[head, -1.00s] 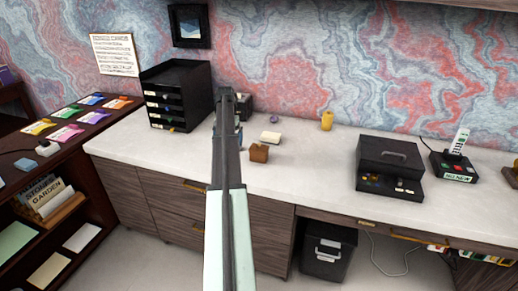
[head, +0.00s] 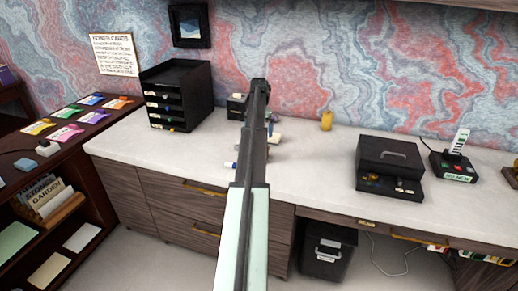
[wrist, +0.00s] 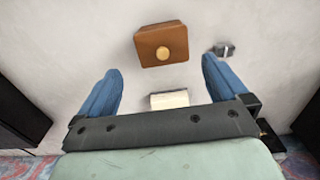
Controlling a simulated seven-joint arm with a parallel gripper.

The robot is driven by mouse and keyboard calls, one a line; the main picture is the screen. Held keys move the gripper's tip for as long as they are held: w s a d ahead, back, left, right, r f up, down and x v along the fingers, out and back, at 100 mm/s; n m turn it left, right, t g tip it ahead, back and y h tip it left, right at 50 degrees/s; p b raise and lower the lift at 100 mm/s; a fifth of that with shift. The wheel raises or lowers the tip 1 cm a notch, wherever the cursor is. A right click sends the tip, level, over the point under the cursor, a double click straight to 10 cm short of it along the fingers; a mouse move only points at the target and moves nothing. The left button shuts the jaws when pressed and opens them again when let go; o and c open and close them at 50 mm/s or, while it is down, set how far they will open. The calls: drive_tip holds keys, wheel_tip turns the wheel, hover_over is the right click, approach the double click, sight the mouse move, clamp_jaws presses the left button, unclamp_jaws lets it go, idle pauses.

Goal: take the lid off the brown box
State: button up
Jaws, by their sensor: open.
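The brown box (wrist: 152,56) sits on the white counter in the wrist view, its brown lid (wrist: 150,36) on top with a round gold knob (wrist: 173,54). My gripper (wrist: 161,64) is open, its two blue fingers spread wide apart. The box lies just past the fingertips and roughly centred between them, with nothing held. In the head view my arm hides the box and most of the gripper.
A cream block (wrist: 169,100) lies between the fingers, close to the palm. A small grey object (wrist: 224,48) is by the right fingertip. A black drawer unit (head: 176,95), yellow object (head: 327,121) and black case (head: 389,167) stand on the counter (head: 320,160).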

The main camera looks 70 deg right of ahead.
drive_tip(key=shift+w+a+f, duration=0.1)
drive_tip(key=shift+a+f, duration=0.05)
drive_tip(key=shift+f, duration=3.45)
drive_tip(key=shift+c, duration=0.4)
drive_tip(key=c, duration=0.7)
